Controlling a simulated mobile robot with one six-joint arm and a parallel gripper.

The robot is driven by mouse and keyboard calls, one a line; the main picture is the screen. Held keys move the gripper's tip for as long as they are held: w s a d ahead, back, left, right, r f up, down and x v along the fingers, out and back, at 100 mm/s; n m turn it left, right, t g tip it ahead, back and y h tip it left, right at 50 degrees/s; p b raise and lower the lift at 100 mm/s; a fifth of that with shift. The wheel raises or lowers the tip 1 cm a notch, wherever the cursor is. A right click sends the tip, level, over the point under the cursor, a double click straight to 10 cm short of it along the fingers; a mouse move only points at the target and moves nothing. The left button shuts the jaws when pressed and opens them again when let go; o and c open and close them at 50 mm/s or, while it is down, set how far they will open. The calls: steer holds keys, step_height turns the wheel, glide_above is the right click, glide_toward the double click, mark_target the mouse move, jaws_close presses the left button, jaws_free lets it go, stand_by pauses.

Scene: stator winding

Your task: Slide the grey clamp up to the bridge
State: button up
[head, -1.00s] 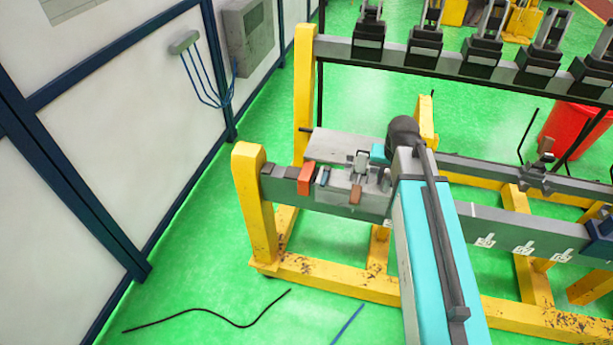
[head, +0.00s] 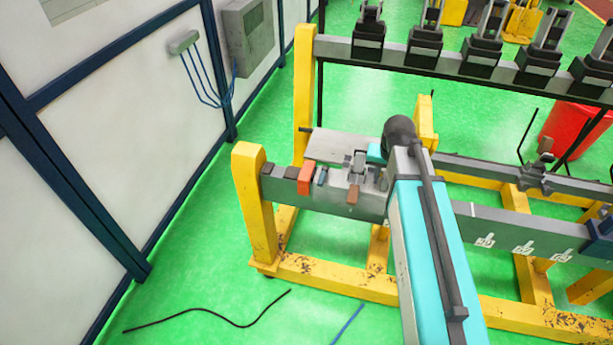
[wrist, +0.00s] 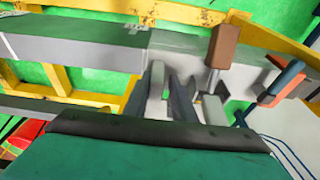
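The grey clamp (head: 337,187) sits on the left part of the grey rail, with a brown handle (head: 352,194) on its front. The handle stands out in the wrist view (wrist: 223,46). The bridge appears to be the orange-red bracket (head: 306,178) left of the clamp; in the wrist view it is at the right (wrist: 284,84). A small gap shows between them. My gripper (wrist: 168,82) is low at the clamp, its fingers close on either side of a narrow light-grey part. The exact contact is partly hidden. My arm covers the clamp's right side in the head view.
The grey rail (head: 480,222) runs right on a yellow frame (head: 340,279). A yellow post (head: 251,200) stands at its left end. A rack of dark fixtures (head: 425,48) is behind. A red bin (head: 572,130) stands at right. A black cable (head: 210,312) lies on the green floor.

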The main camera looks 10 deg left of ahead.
steer(key=shift+d, duration=0.25)
steer(key=shift+o, duration=1.4)
steer(key=shift+w+r+p+v, duration=0.1)
steer(key=shift+w+p+v, duration=0.3)
steer(key=shift+p+v, duration=0.95)
steer(key=shift+w+r+p+v, duration=0.1)
steer(key=shift+w+p+v, duration=0.45)
steer(key=shift+v, duration=1.35)
steer(key=shift+w+r+p+v, duration=0.1)
steer(key=shift+w+p+v, duration=0.1)
steer(key=shift+p+v, duration=1.2)
steer(key=shift+s+d+r, duration=0.1)
steer(key=shift+r, duration=0.1)
